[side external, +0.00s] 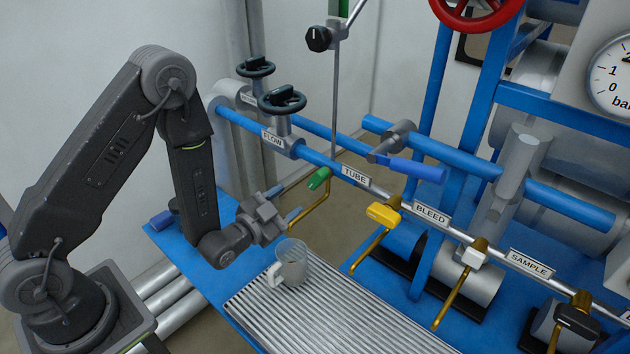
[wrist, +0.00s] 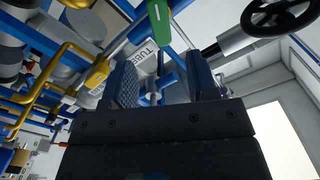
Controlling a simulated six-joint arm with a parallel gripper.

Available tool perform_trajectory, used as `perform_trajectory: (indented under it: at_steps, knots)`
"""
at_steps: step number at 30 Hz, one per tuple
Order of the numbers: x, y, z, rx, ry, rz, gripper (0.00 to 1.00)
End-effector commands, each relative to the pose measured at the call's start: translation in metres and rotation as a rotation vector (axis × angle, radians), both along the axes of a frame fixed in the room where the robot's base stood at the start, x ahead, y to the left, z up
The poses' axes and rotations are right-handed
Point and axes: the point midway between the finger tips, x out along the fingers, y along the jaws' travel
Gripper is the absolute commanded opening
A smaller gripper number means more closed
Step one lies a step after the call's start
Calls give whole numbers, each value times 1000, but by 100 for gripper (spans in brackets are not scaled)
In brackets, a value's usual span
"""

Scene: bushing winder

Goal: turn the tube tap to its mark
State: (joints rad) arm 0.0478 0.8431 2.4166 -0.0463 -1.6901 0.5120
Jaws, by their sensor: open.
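A green tap handle (side external: 319,179) sits on a thin brass pipe, left of the TUBE label (side external: 355,175) on the blue pipe. It also shows at the top of the wrist view (wrist: 160,22), with the TUBE label (wrist: 158,55) beside it. My gripper (side external: 285,204) is open and empty, a little below and left of the green handle, apart from it. In the wrist view its two fingers (wrist: 160,65) stand spread, with the green handle beyond their tips. I cannot make out a mark for the tap.
Yellow (side external: 384,214), white (side external: 474,256) and black (side external: 577,318) taps line the pipe to the right. Dark handwheels (side external: 282,100) stand above the FLOW label. A clear mug (side external: 291,262) stands on the slatted grey tray (side external: 345,325) below my gripper. A blue lever (side external: 415,168) juts out behind.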

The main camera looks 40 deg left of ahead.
Motion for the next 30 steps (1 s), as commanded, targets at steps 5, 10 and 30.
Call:
perform_trajectory:
  at_steps: [5, 10, 30]
  knots:
    - [39, 0, 0, 0, -3, 2, 53]
    - [71, 0, 1, 0, -2, 2, 53]
    - [101, 0, 0, 1, 2, 2, 46]
